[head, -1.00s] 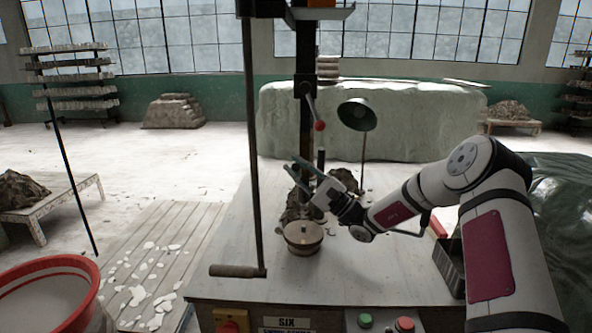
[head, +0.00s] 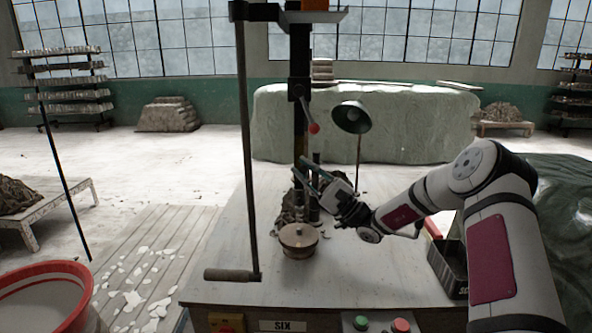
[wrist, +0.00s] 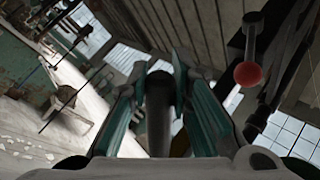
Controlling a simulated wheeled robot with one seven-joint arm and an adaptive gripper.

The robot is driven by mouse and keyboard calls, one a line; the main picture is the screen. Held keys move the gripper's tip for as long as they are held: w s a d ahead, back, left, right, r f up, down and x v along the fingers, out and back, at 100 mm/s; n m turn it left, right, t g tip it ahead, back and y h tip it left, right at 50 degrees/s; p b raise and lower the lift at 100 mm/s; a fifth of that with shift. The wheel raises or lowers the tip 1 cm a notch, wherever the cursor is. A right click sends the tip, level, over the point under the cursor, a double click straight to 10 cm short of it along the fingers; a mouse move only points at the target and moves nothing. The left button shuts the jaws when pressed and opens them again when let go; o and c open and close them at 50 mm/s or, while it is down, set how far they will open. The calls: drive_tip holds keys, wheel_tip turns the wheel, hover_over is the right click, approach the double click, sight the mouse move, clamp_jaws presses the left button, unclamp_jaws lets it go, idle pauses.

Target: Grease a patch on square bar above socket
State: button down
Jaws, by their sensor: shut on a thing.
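The dark square bar (head: 300,120) stands upright above the bench in the head view. I cannot make out the socket clearly. My gripper (head: 304,168) is beside the bar's lower part, pointing up and left. Its teal fingers are shut on a dark round-ended stick (head: 317,160), held about upright. In the wrist view, the stick (wrist: 159,115) stands between the fingers of my gripper (wrist: 160,85); its lower end is hidden. I cannot tell whether the stick touches the bar.
A red-knobbed lever (head: 314,128) sticks out right of the bar. A long upright rod with a handle (head: 232,275) stands left on the bench (head: 235,240). A lamp (head: 351,117) is behind my gripper. A black bin (head: 447,270) is at right.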

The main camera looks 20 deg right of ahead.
drive_tip(key=shift+d, duration=0.3)
drive_tip(key=a, duration=0.2)
drive_tip(key=w+a, duration=0.1)
drive_tip(key=shift+w+a, duration=0.15)
drive_tip(key=shift+a, duration=0.2)
drive_tip(key=s+a+p, duration=0.2)
drive_tip(key=s+p, duration=0.2)
drive_tip(key=s, duration=0.1)
drive_tip(key=shift+s+p, duration=0.3)
drive_tip(key=shift+s, duration=0.1)
idle(0.3)
